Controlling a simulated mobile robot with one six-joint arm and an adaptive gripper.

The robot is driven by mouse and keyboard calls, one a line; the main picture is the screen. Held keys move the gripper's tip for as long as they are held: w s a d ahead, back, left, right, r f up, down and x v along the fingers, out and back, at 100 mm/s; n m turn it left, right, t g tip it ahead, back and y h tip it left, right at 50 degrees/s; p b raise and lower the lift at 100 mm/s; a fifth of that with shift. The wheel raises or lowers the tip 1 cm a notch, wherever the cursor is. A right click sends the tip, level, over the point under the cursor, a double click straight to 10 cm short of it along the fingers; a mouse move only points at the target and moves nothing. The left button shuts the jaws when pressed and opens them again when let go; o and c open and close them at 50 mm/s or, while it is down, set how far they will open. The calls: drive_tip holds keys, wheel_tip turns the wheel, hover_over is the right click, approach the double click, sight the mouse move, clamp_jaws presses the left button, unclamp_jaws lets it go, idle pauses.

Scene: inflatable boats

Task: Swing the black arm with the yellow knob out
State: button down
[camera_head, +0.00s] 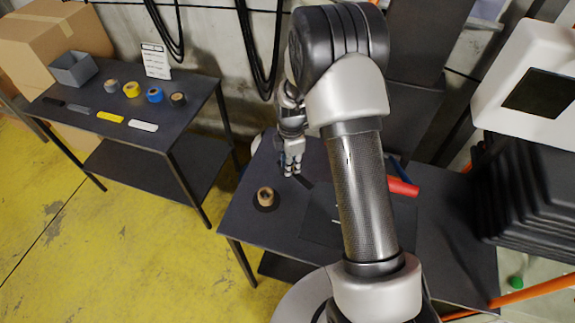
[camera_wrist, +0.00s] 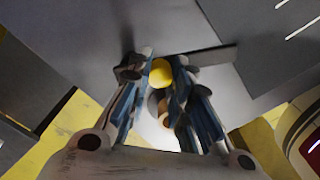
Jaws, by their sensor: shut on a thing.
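The yellow knob (camera_wrist: 161,72) shows between my fingertips in the wrist view. My gripper (camera_wrist: 157,78) is shut on it, with a blue-padded finger on each side. A short dark bar (camera_wrist: 208,56), which looks like the black arm, runs off to the right from the knob. In the head view my gripper (camera_head: 291,172) points down over the dark table, with the black arm (camera_head: 304,182) as a short dark strip beside its tips. The knob is hidden there by my fingers.
A brown tape roll (camera_head: 265,196) stands on the dark table (camera_head: 240,214), to the left of my gripper. A red object (camera_head: 402,187) lies on the right, behind my arm. A second table (camera_head: 188,122) at the left holds several rolls, flat strips and a grey bin (camera_head: 73,69).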

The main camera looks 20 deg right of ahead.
drive_tip(key=shift+w+d+n, duration=0.2)
drive_tip(key=shift+d+n, duration=0.1)
drive_tip(key=shift+n, duration=0.5)
drive_tip(key=shift+w+d+n, duration=0.2)
drive_tip(key=shift+d+n, duration=0.05)
drive_tip(key=shift+n, duration=0.55)
drive_tip(key=c, duration=1.4)
unclamp_jaws()
drive_tip(key=shift+r, duration=0.1)
wheel_tip(320, 180, up, 12)
drive_tip(key=shift+f, duration=0.1)
